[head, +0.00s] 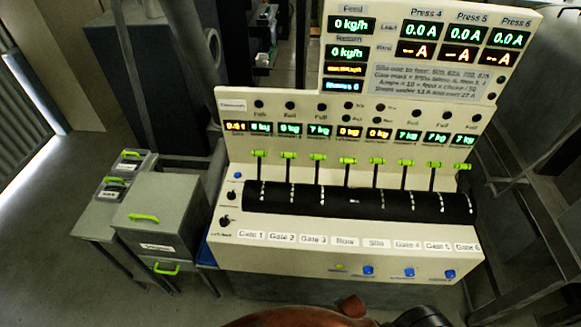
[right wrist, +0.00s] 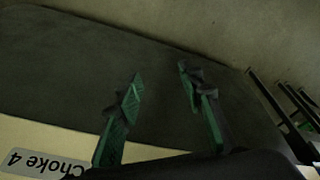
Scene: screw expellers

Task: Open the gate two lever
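The gate two lever (head: 288,156) is the second from the left on the sloped cream control panel (head: 225,165). It is a thin dark stem with a bright green handle, standing upright behind the dark slotted strip, above the "Gate 2" label (head: 283,238). Its handle is roughly in line with its neighbours. No gripper is near it in the head view. My right gripper (right wrist: 160,80) shows in the right wrist view with its two green-padded fingers apart and nothing between them. My left gripper is not in view.
Neighbouring levers, gate one (head: 260,154) and gate three (head: 318,157), stand close on either side. Blue knobs (head: 368,270) line the panel's front. A grey cabinet (head: 155,220) stands at left. The right wrist view shows a "Choke 4" label (right wrist: 45,162) beside a dark surface.

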